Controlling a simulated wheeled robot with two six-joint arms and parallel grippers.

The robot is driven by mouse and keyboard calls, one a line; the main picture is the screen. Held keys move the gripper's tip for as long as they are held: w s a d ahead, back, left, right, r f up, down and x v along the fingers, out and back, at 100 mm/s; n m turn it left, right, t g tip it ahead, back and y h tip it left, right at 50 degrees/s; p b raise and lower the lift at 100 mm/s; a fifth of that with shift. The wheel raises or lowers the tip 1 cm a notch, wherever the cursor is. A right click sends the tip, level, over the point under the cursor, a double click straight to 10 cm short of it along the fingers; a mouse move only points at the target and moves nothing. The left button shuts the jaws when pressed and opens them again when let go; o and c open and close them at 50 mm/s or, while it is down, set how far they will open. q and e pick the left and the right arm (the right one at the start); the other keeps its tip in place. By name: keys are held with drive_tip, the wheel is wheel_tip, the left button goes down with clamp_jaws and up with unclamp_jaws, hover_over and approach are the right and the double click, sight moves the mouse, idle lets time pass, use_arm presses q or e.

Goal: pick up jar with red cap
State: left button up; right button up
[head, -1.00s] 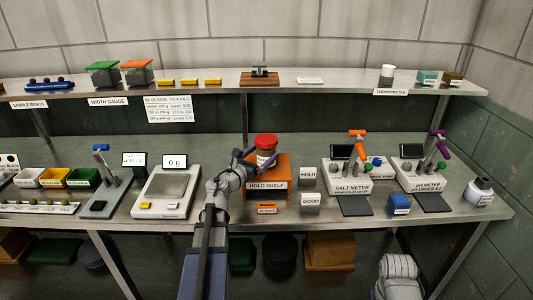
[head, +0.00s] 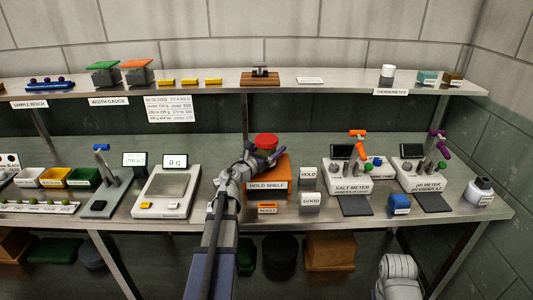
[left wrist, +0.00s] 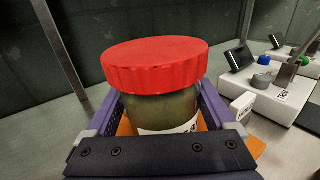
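The jar with the red cap (head: 265,141) stands upright on the orange hold shelf (head: 283,172) in the head view. In the left wrist view, the ribbed red cap (left wrist: 155,65) and the olive-green body with a white label (left wrist: 163,110) are close in front. My left gripper (head: 262,154) is at the jar, below the cap. Its purple fingers (left wrist: 160,108) lie on both sides of the jar body, and a sliver of orange shows between the left finger and the jar, so it looks open. Finger contact is hard to see. My right gripper is not in view.
A scale (head: 168,192) stands to the left. An upper shelf (head: 340,84) runs behind and above the jar.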

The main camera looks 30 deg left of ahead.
use_arm(q)
drive_tip(key=c, duration=1)
wheel_tip(320, 180, up, 10)
drive_tip(key=p, duration=1)
